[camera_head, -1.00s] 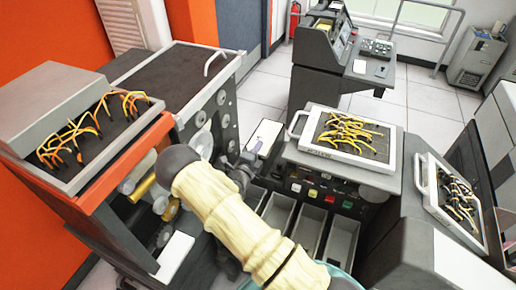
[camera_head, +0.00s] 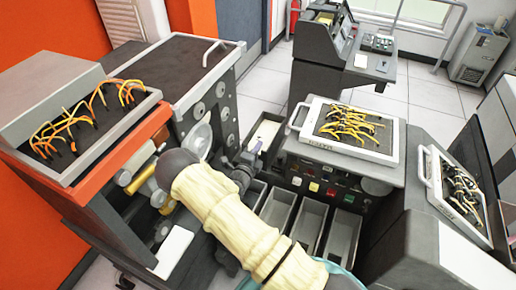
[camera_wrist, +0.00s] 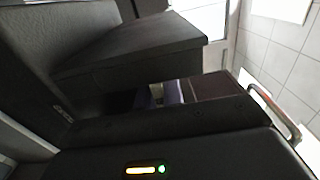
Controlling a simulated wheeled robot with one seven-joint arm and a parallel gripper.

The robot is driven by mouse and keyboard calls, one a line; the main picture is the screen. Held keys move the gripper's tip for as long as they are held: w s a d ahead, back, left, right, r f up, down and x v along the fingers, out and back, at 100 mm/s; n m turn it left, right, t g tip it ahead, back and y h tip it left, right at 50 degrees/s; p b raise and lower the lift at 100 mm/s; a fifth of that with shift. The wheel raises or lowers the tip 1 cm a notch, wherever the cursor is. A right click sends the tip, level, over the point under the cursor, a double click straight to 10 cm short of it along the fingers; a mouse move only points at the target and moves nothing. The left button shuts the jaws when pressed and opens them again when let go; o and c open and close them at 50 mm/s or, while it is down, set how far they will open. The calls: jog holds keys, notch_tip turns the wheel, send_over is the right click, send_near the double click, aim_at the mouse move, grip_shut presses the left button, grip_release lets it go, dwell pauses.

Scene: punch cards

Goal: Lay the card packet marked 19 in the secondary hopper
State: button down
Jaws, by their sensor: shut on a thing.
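My gripper (camera_head: 250,156) is at the end of my cream-sleeved arm, between the two machines in the head view. It is shut on a small, mostly hidden thing, likely the card packet; a purplish edge (camera_wrist: 173,92) shows between the dark fingers in the wrist view. No number 19 can be read. Just beyond the gripper is a pale, narrow, dark-edged tray or pocket (camera_head: 266,131). Several open grey pockets (camera_head: 309,221) line the front of the right machine. I cannot tell which of these is the secondary hopper.
An orange-trimmed machine with a yellow-wired panel (camera_head: 75,128) stands close on the left. A white-framed wired panel (camera_head: 347,130) lies on the right machine, with another tilted panel (camera_head: 455,185) beside it. A console (camera_head: 345,60) stands behind. Tiled floor (camera_head: 440,95) is free at the back.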

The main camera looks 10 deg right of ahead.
jog(key=shift+f+b, duration=0.85)
jog(key=shift+f, duration=0.65)
jog(key=c, duration=1.5)
grip_release()
jog(key=shift+o, duration=0.2)
jog(key=b+v, duration=0.3)
jog(key=v, duration=1.4)
jog(key=shift+s, duration=0.15)
jog(key=shift+a, duration=0.1)
